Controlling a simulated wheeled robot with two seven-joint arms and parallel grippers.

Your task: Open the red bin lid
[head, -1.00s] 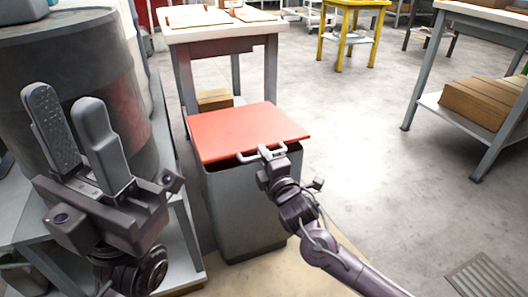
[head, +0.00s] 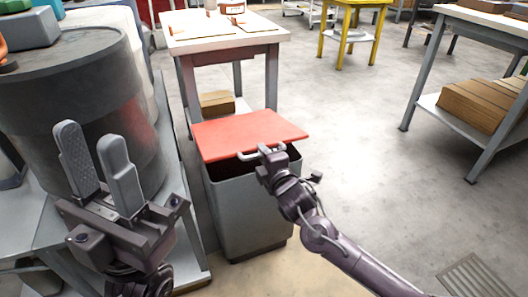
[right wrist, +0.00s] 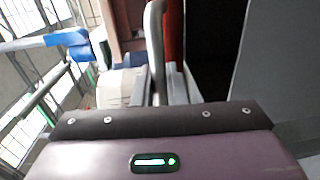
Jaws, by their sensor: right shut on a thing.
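The red lid (head: 245,132) is partly raised over the grey bin (head: 246,212), its near edge up and a dark opening (head: 236,168) showing below it. My right gripper (head: 267,155) is shut on the grey lid handle (head: 248,155) at the near edge. In the right wrist view the handle (right wrist: 155,45) stands upright beside the red lid (right wrist: 174,40), seen nearly edge-on, with the dark bin inside to its right. My left gripper (head: 96,160) is open and empty, its fingers apart and pointing up, to the left of the bin.
A large dark drum (head: 70,95) stands on a grey bench at the left. A white-topped table (head: 225,40) is right behind the bin. A shelf with cardboard boxes (head: 485,100) is at the right. The floor right of the bin is clear.

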